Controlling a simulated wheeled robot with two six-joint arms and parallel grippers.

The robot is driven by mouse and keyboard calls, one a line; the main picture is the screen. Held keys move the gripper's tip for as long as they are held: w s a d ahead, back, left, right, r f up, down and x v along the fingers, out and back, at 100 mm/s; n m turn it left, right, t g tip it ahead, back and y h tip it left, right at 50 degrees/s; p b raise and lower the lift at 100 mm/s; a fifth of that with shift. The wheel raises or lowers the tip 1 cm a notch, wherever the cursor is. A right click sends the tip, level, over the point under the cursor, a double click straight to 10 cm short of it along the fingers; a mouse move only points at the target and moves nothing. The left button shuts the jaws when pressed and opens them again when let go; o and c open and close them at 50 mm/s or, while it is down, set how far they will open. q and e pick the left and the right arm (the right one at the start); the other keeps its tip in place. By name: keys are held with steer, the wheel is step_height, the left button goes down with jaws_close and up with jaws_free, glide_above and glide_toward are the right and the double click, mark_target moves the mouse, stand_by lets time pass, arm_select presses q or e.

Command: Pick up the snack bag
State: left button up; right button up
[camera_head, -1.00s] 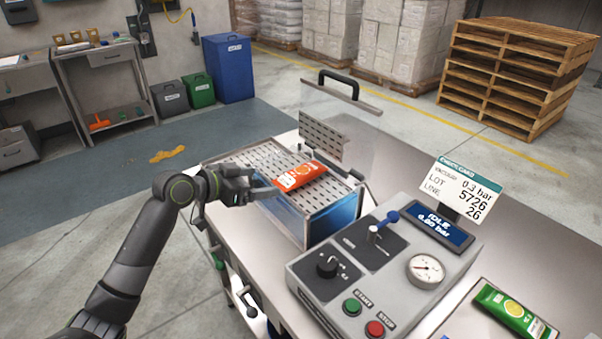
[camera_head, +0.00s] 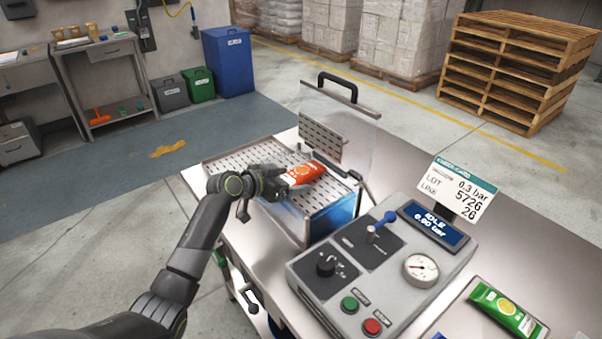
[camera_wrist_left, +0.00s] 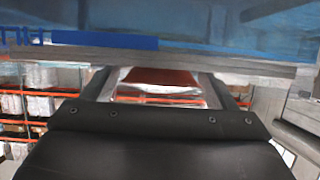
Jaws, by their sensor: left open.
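An orange-red snack bag (camera_head: 308,171) lies on the perforated metal top of a blue-sided, clear-walled chamber (camera_head: 240,163). My left gripper (camera_head: 284,184) is open at the bag's left end and hides that end in the head view. In the left wrist view, the bag (camera_wrist_left: 158,82) shows between the two open fingers (camera_wrist_left: 160,92); I cannot tell whether they touch it. A green snack bag (camera_head: 507,309) lies on a pale surface at the lower right. My right gripper is not in view.
A clear lid with a black handle (camera_head: 337,84) stands raised behind the chamber. A grey control box (camera_head: 380,262) with knobs, buttons and a gauge sits to the right, with a check card (camera_head: 458,188) above it.

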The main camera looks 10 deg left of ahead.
mark_target(290, 176)
arm_select(q)
steer(key=c, duration=1.1)
steer(key=shift+w+r, duration=0.1)
steer(key=shift+r, duration=0.4)
step_height(290, 176, up, 3)
steer(key=shift+f+b, duration=0.15)
steer(key=shift+b, duration=0.65)
steer(key=s+a+b, duration=0.4)
steer(key=s+a, duration=0.6)
steer(key=s, duration=0.5)
steer(key=s+d+f+m+g+h, duration=0.3)
steer(key=s+d+f+m, duration=0.1)
steer(key=s+d, duration=0.75)
steer(key=w+a+r+n+t+y, duration=0.1)
steer(key=w+a, duration=0.3)
steer(key=w+a+r+n+t+y, duration=0.1)
steer(key=w+a, duration=0.2)
steer(key=w+a+r+n+t, duration=0.1)
steer(key=w+a+n, duration=0.1)
steer(key=w+a, duration=0.2)
steer(key=shift+w+a+r+y, duration=0.35)
steer(key=shift+r+y, duration=0.05)
